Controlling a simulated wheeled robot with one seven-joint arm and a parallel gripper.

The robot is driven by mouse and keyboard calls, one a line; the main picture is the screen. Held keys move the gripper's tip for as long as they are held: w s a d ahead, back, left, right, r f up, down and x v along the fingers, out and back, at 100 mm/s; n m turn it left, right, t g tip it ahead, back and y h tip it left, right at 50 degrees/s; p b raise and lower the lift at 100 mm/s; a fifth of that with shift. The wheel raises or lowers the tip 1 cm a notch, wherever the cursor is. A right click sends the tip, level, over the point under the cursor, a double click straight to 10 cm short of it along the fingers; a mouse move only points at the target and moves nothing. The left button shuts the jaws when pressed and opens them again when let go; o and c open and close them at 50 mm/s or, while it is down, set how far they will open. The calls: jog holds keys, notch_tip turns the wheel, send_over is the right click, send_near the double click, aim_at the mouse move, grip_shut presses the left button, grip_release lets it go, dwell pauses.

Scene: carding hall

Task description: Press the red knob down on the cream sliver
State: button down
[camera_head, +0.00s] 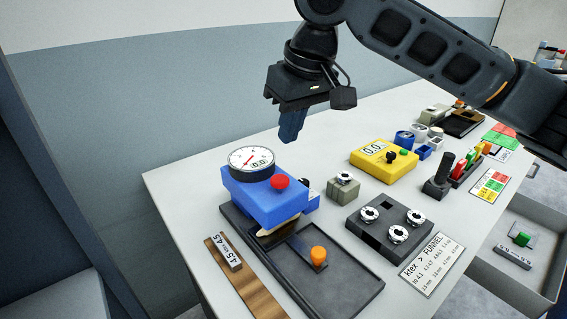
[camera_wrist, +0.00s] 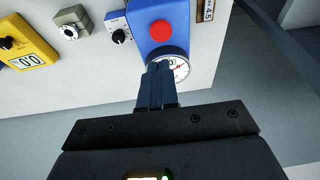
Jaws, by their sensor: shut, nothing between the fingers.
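The red knob (camera_head: 280,182) sits on top of a blue block-shaped device (camera_head: 262,206), beside a round white dial gauge (camera_head: 251,158). In the wrist view the red knob (camera_wrist: 160,30) lies beyond my fingertips, with the dial (camera_wrist: 181,67) partly behind them. The cream sliver (camera_head: 278,228) shows only as a pale strip under the front edge of the blue device; most of it is hidden. My gripper (camera_head: 291,138) is shut and empty, pointing down in the air above and behind the device, apart from the knob. Its blue fingers also show in the wrist view (camera_wrist: 160,68).
A dark tray (camera_head: 345,284) with an orange knob (camera_head: 318,256) lies in front of the device. A grey block of metal funnels (camera_head: 379,238), a yellow meter (camera_head: 374,157) and a black-handled tool (camera_head: 438,178) stand to the right. A wooden strip (camera_head: 240,280) lies at left.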

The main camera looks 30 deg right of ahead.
aim_at(280, 178)
jog(key=x, duration=0.7)
jog(key=shift+s+f+p, duration=0.15)
jog(key=shift+s+p, duration=0.2)
jog(key=shift+p, duration=0.05)
jog(key=shift+f, duration=0.65)
